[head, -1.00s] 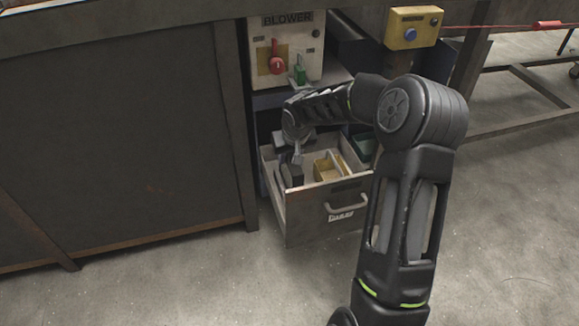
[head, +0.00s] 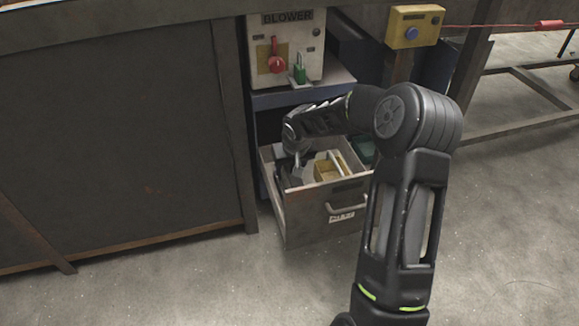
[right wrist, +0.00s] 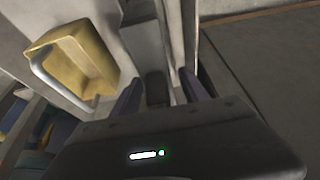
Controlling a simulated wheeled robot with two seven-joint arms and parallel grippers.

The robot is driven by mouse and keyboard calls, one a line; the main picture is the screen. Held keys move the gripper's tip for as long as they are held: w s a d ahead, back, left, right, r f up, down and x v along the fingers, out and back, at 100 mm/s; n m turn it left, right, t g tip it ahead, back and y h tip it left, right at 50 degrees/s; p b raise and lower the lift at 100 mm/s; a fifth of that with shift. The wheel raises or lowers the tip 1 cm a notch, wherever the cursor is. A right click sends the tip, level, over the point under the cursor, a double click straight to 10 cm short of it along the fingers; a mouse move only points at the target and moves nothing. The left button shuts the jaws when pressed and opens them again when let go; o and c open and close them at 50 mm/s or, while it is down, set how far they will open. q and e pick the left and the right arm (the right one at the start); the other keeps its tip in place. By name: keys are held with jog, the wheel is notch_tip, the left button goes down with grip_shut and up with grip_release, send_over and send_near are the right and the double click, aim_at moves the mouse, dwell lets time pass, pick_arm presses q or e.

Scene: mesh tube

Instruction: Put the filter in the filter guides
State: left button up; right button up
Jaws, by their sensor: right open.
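The right gripper (head: 296,172) points down into the left part of an open drawer (head: 320,215). In the right wrist view my right gripper (right wrist: 158,88) is open, its two dark fingers apart. A dark grey block lies between or just beyond the fingers, and I cannot tell whether they touch it. A tan-yellow box-like piece (head: 327,169) with a pale bar along it sits in the drawer to the gripper's right. It also shows in the right wrist view (right wrist: 84,58). I cannot tell which piece is the filter. No filter guides can be made out. My left gripper is out of view.
A blower panel (head: 286,48) with a red knob and a green part stands above the drawer. A yellow box with a blue button (head: 412,28) is at upper right. A dark cabinet (head: 110,140) fills the left. The floor in front is clear.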

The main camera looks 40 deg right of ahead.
jog(key=shift+r+p, duration=0.35)
jog(key=shift+r, duration=0.15)
jog(key=p+v, duration=0.3)
jog(key=v, duration=0.7)
jog(key=shift+s+a+r+p, duration=0.1)
jog(key=shift+s+r+p, duration=0.1)
jog(key=shift+p, duration=0.2)
jog(key=shift+s+a+r, duration=0.1)
jog(key=shift+s+r, duration=0.1)
jog(key=shift+r, duration=0.2)
